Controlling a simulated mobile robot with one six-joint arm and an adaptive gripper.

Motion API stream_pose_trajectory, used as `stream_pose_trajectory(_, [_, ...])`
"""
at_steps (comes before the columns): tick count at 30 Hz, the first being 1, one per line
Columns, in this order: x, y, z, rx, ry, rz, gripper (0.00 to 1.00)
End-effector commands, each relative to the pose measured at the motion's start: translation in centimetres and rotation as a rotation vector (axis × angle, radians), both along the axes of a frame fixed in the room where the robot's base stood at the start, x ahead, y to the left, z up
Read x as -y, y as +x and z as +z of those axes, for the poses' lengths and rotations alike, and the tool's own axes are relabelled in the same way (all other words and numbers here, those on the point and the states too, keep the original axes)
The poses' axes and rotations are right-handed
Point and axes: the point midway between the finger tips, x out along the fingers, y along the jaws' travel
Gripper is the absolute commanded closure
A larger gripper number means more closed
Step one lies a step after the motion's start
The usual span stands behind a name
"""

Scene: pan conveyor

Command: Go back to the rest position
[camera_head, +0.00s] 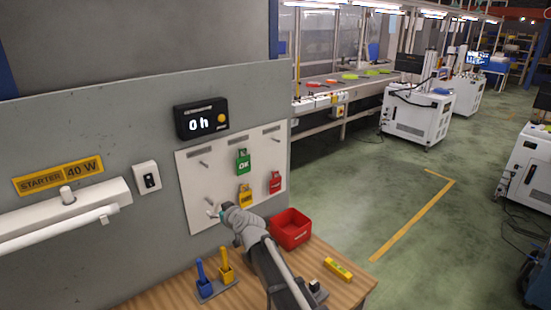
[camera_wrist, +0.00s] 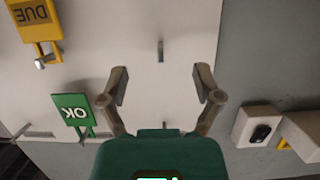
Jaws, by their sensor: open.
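My gripper (camera_head: 217,211) is at the lower left of a white peg board (camera_head: 193,182) on the grey wall. In the wrist view my gripper (camera_wrist: 161,84) is open, its two fingers spread with nothing between them. A bare peg (camera_wrist: 161,50) shows beyond the fingertips, roughly centred between them. The board's green OK tag (camera_head: 243,161) and yellow tag (camera_head: 244,196) hang to the right of my gripper. In the wrist view the green tag (camera_wrist: 74,113) and yellow DUE tag (camera_wrist: 35,25) appear upside down at left.
A red tag (camera_head: 275,182) hangs further right. Below, a wooden bench (camera_head: 158,298) carries a red bin (camera_head: 290,229), blue and yellow holders (camera_head: 213,280) and a yellow level (camera_head: 338,269). A switch (camera_head: 147,178) and a display (camera_head: 202,119) are on the wall.

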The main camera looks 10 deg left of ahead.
Motion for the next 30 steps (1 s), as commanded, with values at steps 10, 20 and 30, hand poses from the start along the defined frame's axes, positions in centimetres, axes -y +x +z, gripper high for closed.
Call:
stream_pose_trajectory(10, [5.9, -0.1, -2.3, -0.111, -0.075, -0.017, 0.17])
stream_pose_trajectory(20, [19.3, -2.1, -7.2, -0.407, -0.244, -0.126, 0.17])
stream_pose_trajectory(30, [34.3, -7.6, -11.4, -0.769, -0.409, -0.363, 0.17])
